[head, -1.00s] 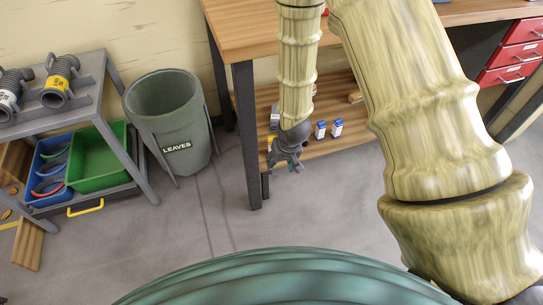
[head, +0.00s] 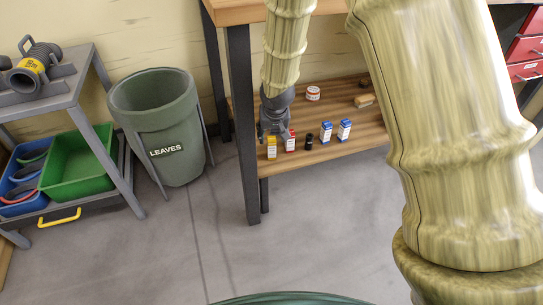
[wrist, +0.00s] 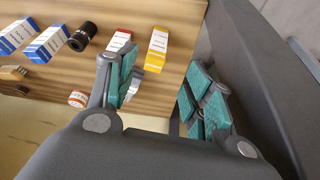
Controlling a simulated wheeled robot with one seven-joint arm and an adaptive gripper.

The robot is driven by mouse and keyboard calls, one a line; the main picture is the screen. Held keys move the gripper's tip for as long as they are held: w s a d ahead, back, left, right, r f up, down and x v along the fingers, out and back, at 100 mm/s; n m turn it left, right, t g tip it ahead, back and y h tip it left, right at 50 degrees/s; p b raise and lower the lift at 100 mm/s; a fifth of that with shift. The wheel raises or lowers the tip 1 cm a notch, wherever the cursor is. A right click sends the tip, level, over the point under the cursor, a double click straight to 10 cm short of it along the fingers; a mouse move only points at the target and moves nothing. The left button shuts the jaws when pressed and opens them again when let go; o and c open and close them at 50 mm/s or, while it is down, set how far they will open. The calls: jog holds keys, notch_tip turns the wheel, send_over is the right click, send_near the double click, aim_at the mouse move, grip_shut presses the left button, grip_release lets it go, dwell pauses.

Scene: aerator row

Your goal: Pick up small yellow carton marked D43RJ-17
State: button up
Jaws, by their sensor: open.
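A small yellow carton (head: 271,147) with a white label stands on the lower wooden shelf, near its left front end. It also shows in the wrist view (wrist: 156,50), between and beyond my gripper's fingers; its marking is too small to read. My gripper (head: 272,128) is just behind and above the carton in the head view. In the wrist view my gripper (wrist: 162,92) is open and empty, its teal-padded fingers apart, and the carton lies nearer the left finger. A red and white carton (head: 290,141) stands just right of the yellow one, partly behind the left finger in the wrist view.
A black cylinder (head: 309,141) and two blue and white cartons (head: 344,131) stand farther right on the shelf (head: 350,152). A dark table leg (head: 245,130) is close on the gripper's left. A LEAVES bin (head: 160,120) stands left; floor in front is clear.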

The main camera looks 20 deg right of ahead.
aim_at(272, 141)
jog(key=b+x, duration=0.2)
jog(key=x, duration=0.3)
jog(key=shift+w+d+f+b, duration=0.1)
jog(key=shift+w+f+b, duration=0.2)
jog(key=shift+w+b, duration=0.1)
jog(key=shift+d+b+x, duration=0.15)
jog(key=shift+b+x, duration=0.8)
jog(key=shift+x, duration=0.3)
jog(key=shift+d+b+x, duration=0.15)
jog(key=shift+b+x, duration=0.75)
jog(key=shift+x, duration=0.35)
jog(key=shift+w+r, duration=0.1)
jog(key=shift+w, duration=0.1)
jog(key=shift+c, duration=0.2)
jog(key=c, duration=1.1)
